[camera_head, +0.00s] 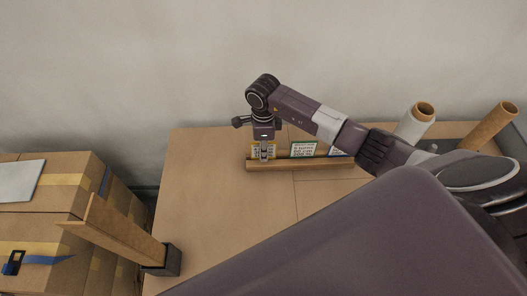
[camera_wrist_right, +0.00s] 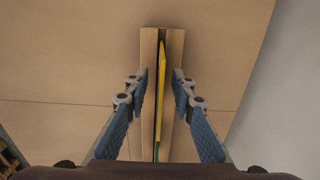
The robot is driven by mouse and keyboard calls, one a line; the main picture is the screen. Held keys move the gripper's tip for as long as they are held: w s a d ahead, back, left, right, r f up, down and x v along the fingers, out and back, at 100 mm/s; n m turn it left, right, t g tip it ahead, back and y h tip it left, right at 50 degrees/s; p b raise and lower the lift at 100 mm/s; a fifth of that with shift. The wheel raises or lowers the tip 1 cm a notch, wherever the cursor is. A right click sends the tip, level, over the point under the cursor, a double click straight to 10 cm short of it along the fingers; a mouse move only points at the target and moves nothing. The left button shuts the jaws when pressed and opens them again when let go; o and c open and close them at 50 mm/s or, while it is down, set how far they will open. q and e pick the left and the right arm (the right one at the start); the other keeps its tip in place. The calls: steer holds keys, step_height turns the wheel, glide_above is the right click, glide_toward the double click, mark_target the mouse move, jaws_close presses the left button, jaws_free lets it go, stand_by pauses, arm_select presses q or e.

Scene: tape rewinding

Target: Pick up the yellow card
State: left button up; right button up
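The yellow card (camera_head: 256,151) stands upright in a wooden holder (camera_head: 285,165) on the table, partly hidden by my right gripper (camera_head: 264,153) in the head view. In the right wrist view the yellow card (camera_wrist_right: 161,85) shows edge-on in the slot of the holder (camera_wrist_right: 148,48). The blue fingers of my right gripper (camera_wrist_right: 160,82) are open, one on each side of the card, with a gap on both sides. My left gripper is not in view.
A green-edged card (camera_head: 303,149) and a partly hidden blue-edged card (camera_head: 337,153) stand to the right in the holder. Rolls (camera_head: 416,122) stand at the table's right. Cardboard boxes (camera_head: 45,228) and a brown upright piece (camera_head: 125,234) are at left.

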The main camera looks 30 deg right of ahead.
steer(key=shift+c, duration=0.6)
jaws_close()
